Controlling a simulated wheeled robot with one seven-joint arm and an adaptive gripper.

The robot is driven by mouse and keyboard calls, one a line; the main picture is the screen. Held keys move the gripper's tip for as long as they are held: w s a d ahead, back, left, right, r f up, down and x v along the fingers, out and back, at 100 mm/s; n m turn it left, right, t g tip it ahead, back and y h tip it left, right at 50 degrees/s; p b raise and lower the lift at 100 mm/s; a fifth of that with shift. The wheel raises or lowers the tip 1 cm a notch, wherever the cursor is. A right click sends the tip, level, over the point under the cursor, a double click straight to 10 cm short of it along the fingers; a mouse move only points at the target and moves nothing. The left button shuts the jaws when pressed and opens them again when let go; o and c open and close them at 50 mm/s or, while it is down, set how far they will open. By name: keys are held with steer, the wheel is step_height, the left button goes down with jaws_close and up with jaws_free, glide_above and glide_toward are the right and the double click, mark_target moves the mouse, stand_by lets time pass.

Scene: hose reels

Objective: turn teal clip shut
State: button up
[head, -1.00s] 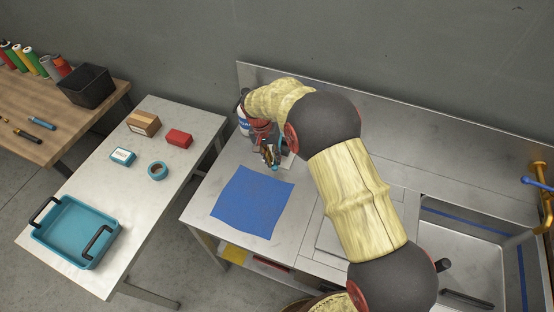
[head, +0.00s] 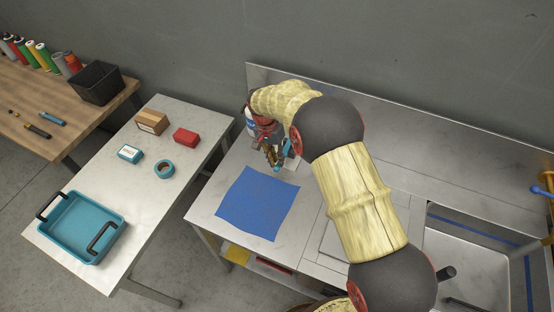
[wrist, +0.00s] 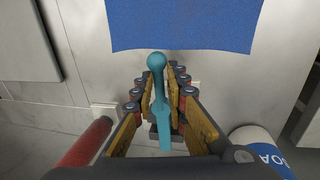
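The teal clip (wrist: 164,112) shows in the wrist view as an upright lever with a round knob at its far end. It stands between the two fingers of my gripper (wrist: 166,82), which lie to its left and right. The fingers look apart, with narrow gaps beside the lever; firm contact is not visible. The clip's base is partly hidden by the fingers. In the head view my gripper (head: 272,155) is low over the back left of the metal counter, and only small teal parts of the clip show there.
A blue cloth (head: 258,203) lies flat on the counter (head: 205,205) in front of my gripper. A white and blue container (wrist: 262,147) stands close on the right in the wrist view. A red cylindrical part (wrist: 85,143) is close on the left. A sink (head: 465,255) is at right.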

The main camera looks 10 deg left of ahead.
steer(key=o, duration=0.4)
steer(key=shift+c, duration=0.2)
steer(key=shift+r, duration=0.15)
step_height(320, 180, up, 12)
steer(key=a, duration=0.2)
steer(key=shift+w+a+f, duration=0.2)
steer(key=shift+w+f, duration=0.05)
steer(key=shift+w, duration=0.05)
